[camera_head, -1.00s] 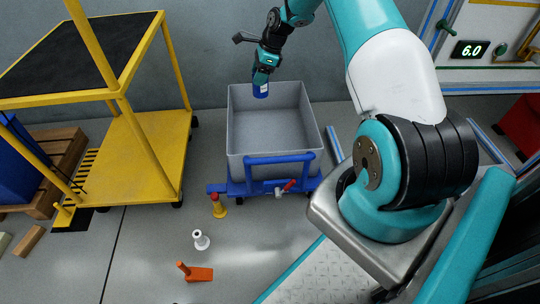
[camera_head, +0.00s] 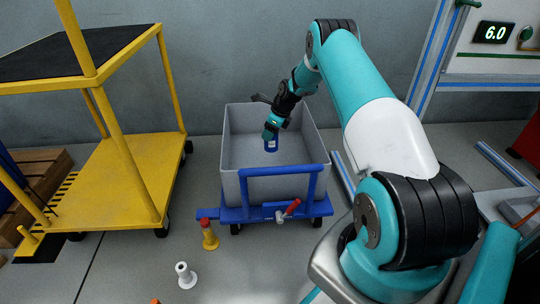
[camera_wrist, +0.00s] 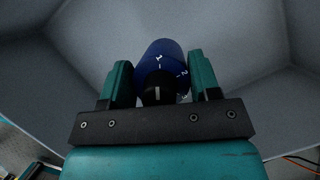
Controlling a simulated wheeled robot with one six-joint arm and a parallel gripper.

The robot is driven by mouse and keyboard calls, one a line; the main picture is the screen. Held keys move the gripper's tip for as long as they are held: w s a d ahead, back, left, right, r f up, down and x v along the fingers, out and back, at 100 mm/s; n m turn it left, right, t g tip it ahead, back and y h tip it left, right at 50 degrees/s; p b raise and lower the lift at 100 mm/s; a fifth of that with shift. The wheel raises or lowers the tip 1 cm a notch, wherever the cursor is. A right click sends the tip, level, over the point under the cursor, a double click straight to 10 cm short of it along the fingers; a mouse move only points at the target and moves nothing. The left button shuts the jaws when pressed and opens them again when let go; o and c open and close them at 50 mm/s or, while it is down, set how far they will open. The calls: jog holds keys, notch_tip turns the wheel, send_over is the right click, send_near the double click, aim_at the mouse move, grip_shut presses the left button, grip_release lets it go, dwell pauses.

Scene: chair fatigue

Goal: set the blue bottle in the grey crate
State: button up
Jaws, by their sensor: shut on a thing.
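The blue bottle (camera_head: 271,145) has a white label and hangs upright below my gripper (camera_head: 270,132). My gripper is shut on the bottle. In the wrist view the bottle (camera_wrist: 163,62), with its black cap, sits between the two teal fingers of my gripper (camera_wrist: 160,85). The grey crate (camera_head: 240,178) is an open box on a blue wheeled frame. The bottle is within the crate's opening, with the crate's grey walls around it in the wrist view. I cannot tell whether the bottle's base touches the crate floor.
A yellow cart (camera_head: 130,185) with a dark top shelf stands to the left. A blue handle bar (camera_head: 283,171) runs across the crate's front. A grey wall is behind.

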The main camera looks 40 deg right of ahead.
aim_at(270, 146)
notch_tip(270, 146, down, 7)
jog(key=b, duration=0.3)
jog(key=shift+f, duration=0.1)
jog(key=o, duration=1.2)
